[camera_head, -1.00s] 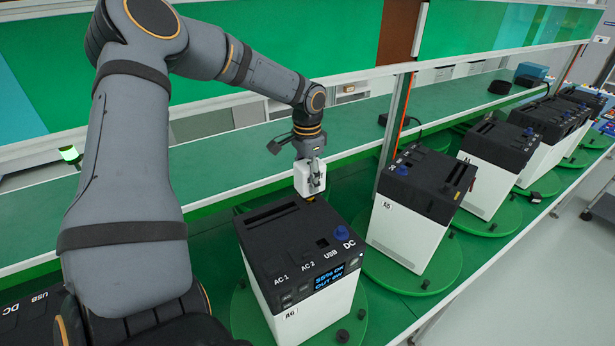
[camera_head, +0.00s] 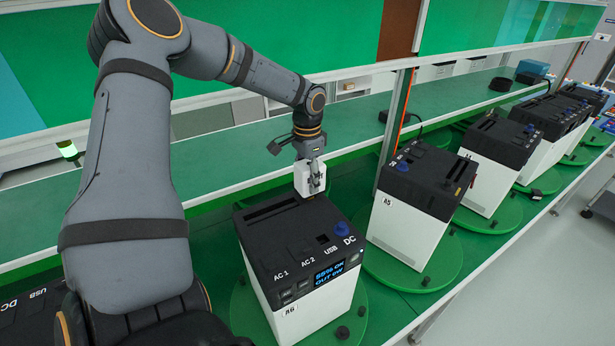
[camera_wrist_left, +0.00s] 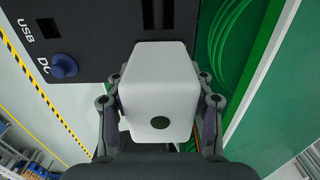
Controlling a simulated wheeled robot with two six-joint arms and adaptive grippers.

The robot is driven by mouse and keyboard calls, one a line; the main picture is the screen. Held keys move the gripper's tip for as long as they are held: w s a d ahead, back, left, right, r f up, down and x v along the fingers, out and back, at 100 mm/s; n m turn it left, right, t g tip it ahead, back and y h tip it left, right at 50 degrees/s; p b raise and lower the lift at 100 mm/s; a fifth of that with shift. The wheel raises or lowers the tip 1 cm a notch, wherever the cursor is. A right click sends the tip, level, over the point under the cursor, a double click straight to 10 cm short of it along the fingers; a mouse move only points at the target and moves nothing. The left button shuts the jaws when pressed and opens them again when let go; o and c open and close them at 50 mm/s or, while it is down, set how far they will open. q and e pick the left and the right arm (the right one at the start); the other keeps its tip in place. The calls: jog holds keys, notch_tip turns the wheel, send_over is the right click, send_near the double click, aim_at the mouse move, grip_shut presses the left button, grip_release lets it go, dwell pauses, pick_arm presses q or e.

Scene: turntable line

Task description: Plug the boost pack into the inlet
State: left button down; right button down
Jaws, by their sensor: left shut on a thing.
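The boost pack, a white block (camera_head: 310,178), is held in my left gripper (camera_head: 314,178) at the back right corner of unit A6 (camera_head: 295,238). In the left wrist view the pack (camera_wrist_left: 158,85) sits between the two fingers (camera_wrist_left: 160,122), with a round dark hole in its near face. Its far edge overlaps the unit's black top (camera_wrist_left: 95,25) in that view. I cannot tell whether it touches the unit. The inlet is not clearly visible; the pack may hide it. My right gripper is out of view.
A6 stands on a green turntable (camera_head: 243,305). Unit A5 (camera_head: 405,205) and several similar units stand in a row to the right. A blue DC knob (camera_head: 341,229) rises from A6's top. A long green shelf (camera_head: 230,150) with a metal edge runs behind the gripper.

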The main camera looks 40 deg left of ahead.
pick_arm(q)
jog(key=shift+f, duration=0.45)
jog(key=c, duration=0.9)
grip_release()
jog(key=o, duration=0.5)
jog(key=shift+c, duration=0.2)
jog(key=shift+s+d, duration=0.1)
jog(key=shift+r, duration=0.1)
notch_tip(320, 180, up, 12)
jog(key=shift+f, duration=0.1)
